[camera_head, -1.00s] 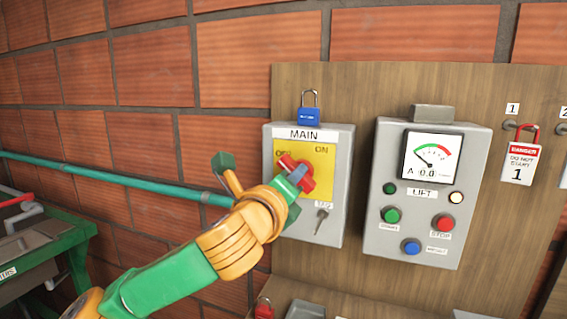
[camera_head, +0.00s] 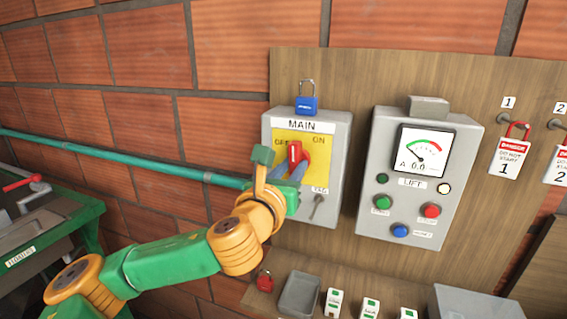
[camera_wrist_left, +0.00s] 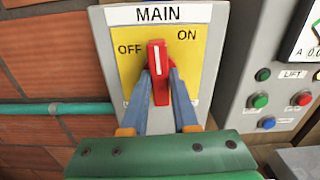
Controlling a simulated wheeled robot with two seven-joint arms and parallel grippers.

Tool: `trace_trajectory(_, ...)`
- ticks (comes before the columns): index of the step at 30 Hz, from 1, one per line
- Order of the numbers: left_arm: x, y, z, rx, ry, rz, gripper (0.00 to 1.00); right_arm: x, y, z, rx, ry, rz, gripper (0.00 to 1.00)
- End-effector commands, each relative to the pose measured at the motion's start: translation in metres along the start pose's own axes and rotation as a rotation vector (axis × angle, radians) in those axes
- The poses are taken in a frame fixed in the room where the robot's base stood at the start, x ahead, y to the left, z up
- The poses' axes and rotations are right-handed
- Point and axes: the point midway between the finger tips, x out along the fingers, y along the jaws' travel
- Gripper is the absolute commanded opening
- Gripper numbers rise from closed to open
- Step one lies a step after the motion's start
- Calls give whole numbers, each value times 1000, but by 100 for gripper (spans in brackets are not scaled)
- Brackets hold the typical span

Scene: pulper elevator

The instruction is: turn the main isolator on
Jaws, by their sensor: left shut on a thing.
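The main isolator is a grey box (camera_head: 335,150) labelled MAIN with a yellow plate and a red rotary handle (camera_head: 294,152). In the left wrist view the red handle (camera_wrist_left: 159,60) stands nearly upright, its white line pointing between the OFF and ON marks. My left gripper (camera_head: 296,168) is shut on the red handle, a blue-grey finger on each side of it in the wrist view (camera_wrist_left: 159,82). The finger tips partly cover the handle's lower part. My right gripper is not in view.
A blue padlock (camera_head: 306,105) sits on top of the isolator box. The LIFT box (camera_head: 415,190) with buttons and a meter is close on the right. Tagged padlocks (camera_head: 507,155) hang farther right. Below are a red padlock (camera_head: 264,282) and a grey tray (camera_head: 300,295).

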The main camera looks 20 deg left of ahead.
Motion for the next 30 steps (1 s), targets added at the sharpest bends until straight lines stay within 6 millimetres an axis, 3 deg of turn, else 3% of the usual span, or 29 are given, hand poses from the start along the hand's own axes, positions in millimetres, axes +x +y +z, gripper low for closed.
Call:
trace_trajectory(22,0,1,0,78,0,3,0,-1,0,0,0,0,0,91)
trace_trajectory(23,0,1,0,78,0,3,33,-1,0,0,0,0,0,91)
trace_trajectory(25,0,1,0,77,0,3,52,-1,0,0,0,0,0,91)
trace_trajectory(26,0,1,0,77,0,3,57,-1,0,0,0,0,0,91)
trace_trajectory(30,0,1,0,77,1,2,57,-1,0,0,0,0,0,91)
